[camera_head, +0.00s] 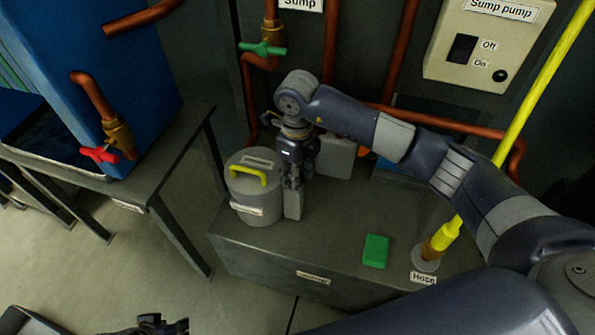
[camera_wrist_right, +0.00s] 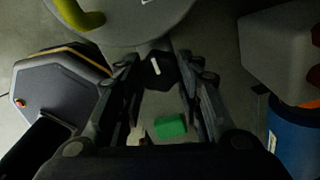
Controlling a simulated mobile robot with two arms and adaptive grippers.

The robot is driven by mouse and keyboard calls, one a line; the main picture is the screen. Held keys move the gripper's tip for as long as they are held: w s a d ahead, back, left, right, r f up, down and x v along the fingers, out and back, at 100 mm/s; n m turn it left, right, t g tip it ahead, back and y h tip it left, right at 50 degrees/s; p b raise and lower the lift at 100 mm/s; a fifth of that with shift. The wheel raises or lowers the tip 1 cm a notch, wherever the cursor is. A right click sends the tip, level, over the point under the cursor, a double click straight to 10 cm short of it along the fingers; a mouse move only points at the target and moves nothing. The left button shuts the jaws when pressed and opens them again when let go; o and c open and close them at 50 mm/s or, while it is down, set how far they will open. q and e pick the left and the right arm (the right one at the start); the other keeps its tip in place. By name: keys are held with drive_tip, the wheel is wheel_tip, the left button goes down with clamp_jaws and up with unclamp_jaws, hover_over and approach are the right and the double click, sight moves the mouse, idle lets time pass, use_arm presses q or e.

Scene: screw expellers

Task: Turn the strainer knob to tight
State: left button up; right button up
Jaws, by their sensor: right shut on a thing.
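The strainer is a grey round canister (camera_head: 252,207) with a yellow lid handle (camera_head: 248,175), on the dark bench. Its rim shows at the top of the right wrist view (camera_wrist_right: 135,22). The black strainer knob (camera_wrist_right: 160,72) with a white pointer mark sticks out from the canister's side. My right gripper (camera_head: 293,188) points down close beside the canister's right side. In the right wrist view its fingers (camera_wrist_right: 160,82) are shut on the knob, one on each side. The knob is hidden in the head view. My left gripper (camera_head: 150,324) shows only partly at the bottom edge.
A green block (camera_head: 375,251) and a yellow hose end (camera_head: 442,238) are on the bench (camera_head: 320,262). A blue tank with a red-handled valve (camera_head: 100,154) stands left. Behind are copper pipes, a green-handled valve (camera_head: 263,48) and the sump pump switch box (camera_head: 485,45).

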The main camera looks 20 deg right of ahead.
drive_tip(key=o, duration=1.1)
drive_tip(key=shift+c, duration=0.2)
wheel_tip(320, 180, up, 12)
